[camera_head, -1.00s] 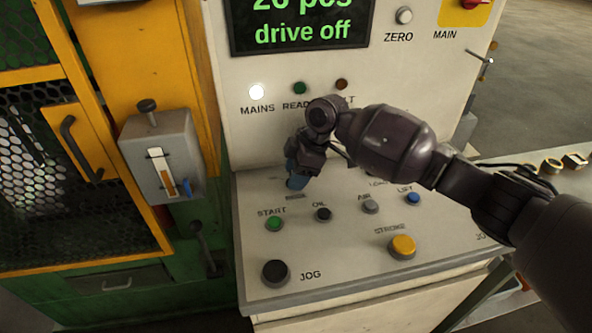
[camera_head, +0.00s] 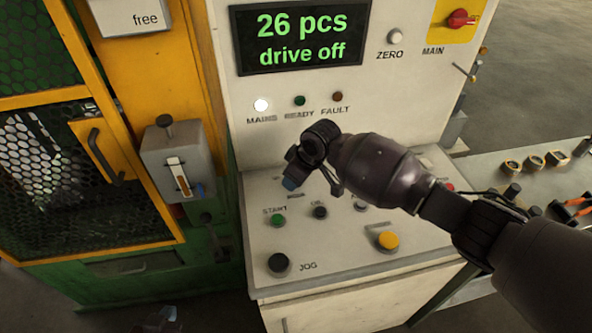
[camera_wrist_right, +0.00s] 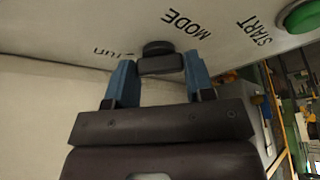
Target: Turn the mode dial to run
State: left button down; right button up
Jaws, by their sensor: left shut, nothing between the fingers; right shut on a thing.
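The mode dial (camera_wrist_right: 160,50) is a dark knob beside the printed word MODE in the right wrist view. The blue fingers of my right gripper (camera_wrist_right: 158,72) stand on either side of it, shut on it. The word "run" shows to its left; I cannot tell exactly where the dial points. In the head view my right gripper (camera_head: 291,183) is at the far left part of the sloped panel (camera_head: 340,247), and its hand hides the dial. My left gripper (camera_head: 160,322) is partly in view at the bottom edge, low and away from the panel, shut and empty.
The green start button (camera_head: 278,220), black jog button (camera_head: 278,262) and yellow stroke button (camera_head: 388,240) are on the same panel. The display (camera_head: 302,38) reads "26 pcs drive off". A grey lever box (camera_head: 178,160) stands left of the panel.

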pick_arm(q)
jog(key=shift+w+d+r, duration=0.1)
jog(key=shift+w+r, duration=0.1)
jog(key=shift+r, duration=0.1)
pick_arm(e)
jog(key=shift+m, duration=0.3)
jog(key=o, duration=0.9)
jog(key=shift+r, duration=0.1)
pick_arm(q)
jog(key=shift+w+f+b, duration=0.1)
jog(key=shift+f+b, duration=0.05)
jog(key=shift+b, duration=0.2)
pick_arm(e)
jog(key=v, duration=1)
jog(key=shift+s+d+r, duration=0.1)
jog(key=shift+s+r, duration=0.1)
jog(key=shift+r, duration=0.1)
